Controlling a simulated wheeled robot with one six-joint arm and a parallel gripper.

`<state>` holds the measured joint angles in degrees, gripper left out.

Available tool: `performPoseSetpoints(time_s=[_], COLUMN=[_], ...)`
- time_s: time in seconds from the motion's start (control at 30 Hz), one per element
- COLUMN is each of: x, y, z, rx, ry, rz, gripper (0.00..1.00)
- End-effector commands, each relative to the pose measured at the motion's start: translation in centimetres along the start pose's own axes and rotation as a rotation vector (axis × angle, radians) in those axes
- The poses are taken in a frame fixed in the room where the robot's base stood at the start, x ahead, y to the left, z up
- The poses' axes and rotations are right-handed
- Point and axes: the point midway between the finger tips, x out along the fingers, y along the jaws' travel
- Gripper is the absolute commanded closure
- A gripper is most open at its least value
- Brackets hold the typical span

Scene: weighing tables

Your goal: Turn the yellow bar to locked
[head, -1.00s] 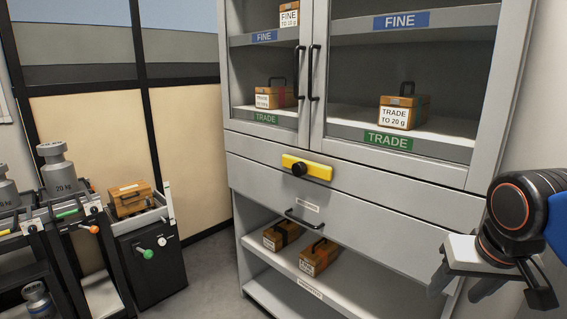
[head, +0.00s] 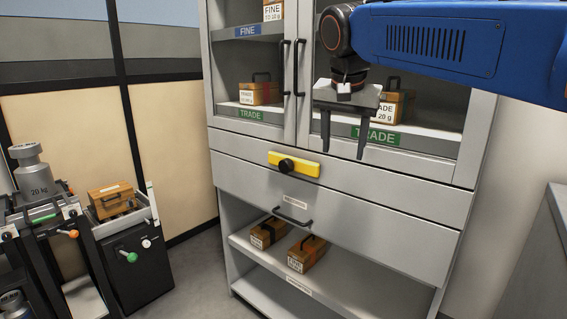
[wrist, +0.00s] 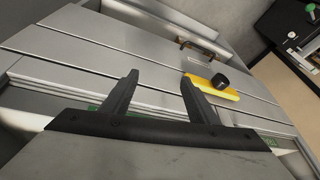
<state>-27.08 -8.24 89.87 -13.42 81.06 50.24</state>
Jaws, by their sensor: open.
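The yellow bar (head: 303,168) lies nearly level across the upper drawer front of the grey cabinet (head: 345,187), just below the glass doors. A round black knob (head: 286,166) sits towards its left end. In the wrist view the yellow bar (wrist: 212,88) and the black knob (wrist: 221,81) show right of the fingers. My gripper (head: 342,148) is open and empty, fingers pointing down, in front of the right glass door. It is above and to the right of the bar, apart from it. No locked mark is readable.
The glass doors have black upright handles (head: 299,68). A lower drawer handle (head: 293,215) sticks out below the bar. Wooden boxes (head: 307,254) stand on the open shelf. A cart with a 20 kg weight (head: 34,175) stands at left. Floor shows between cart and cabinet.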

Motion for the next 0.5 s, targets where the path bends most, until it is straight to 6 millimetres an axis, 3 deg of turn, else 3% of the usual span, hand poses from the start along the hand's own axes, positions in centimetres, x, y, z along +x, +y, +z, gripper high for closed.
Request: performPoseSetpoints(time_s=[0.03,0.3,0.5], x=[-0.5,-3.2,-4.3], y=[-2.2,-12.2,-16.8], z=[-0.6,-2.0,-1.7], rx=[0.015,0.151,0.224], ry=[0.002,0.027,0.041], rz=[0.002,0.017,0.021], gripper=[0.46,0.46,0.46])
